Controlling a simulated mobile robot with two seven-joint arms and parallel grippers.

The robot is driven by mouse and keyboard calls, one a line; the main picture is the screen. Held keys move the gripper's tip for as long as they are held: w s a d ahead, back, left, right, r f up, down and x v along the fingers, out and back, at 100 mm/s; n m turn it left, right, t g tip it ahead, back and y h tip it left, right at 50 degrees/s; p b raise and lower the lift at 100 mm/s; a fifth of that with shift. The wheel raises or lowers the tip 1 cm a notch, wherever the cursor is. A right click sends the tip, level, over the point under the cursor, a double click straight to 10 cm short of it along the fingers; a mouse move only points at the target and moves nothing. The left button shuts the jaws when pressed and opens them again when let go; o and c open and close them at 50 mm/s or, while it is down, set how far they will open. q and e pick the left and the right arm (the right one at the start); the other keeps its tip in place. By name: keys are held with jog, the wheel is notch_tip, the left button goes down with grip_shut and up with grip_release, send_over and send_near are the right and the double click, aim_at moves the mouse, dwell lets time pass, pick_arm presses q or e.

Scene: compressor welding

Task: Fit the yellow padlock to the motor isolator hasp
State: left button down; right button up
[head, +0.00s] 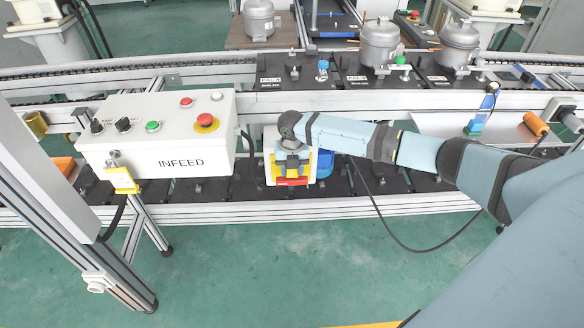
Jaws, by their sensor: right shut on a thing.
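My right gripper (292,174) comes down in front of a white box with a yellow face (273,181), which looks like the motor isolator, below the conveyor rail. It is shut, with its tips at a red bar (293,182) that looks like the isolator's handle. The fingers hide much of the face, and I cannot make out the hasp. A yellow block (122,181) with a small grey part above it hangs at the lower front of the INFEED box and looks like the padlock. My left gripper is not in view.
The INFEED box (180,160), with several knobs and buttons, stands left of my right gripper. A blue item (325,163) sits just right of the isolator. A black cable (385,220) loops down to the floor. Grey compressors (380,42) stand on the far conveyor. The green floor in front is clear.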

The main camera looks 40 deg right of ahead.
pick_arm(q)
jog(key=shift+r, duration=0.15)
pick_arm(e)
jog(key=shift+r, duration=0.15)
jog(key=o, duration=1.2)
jog(key=shift+c, duration=0.2)
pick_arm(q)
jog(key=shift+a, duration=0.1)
pick_arm(e)
jog(key=shift+o, duration=0.7)
notch_tip(320, 180, up, 13)
jog(key=shift+p, duration=0.8)
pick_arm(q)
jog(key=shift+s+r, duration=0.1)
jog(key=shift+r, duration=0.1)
pick_arm(e)
jog(key=shift+r, duration=0.4)
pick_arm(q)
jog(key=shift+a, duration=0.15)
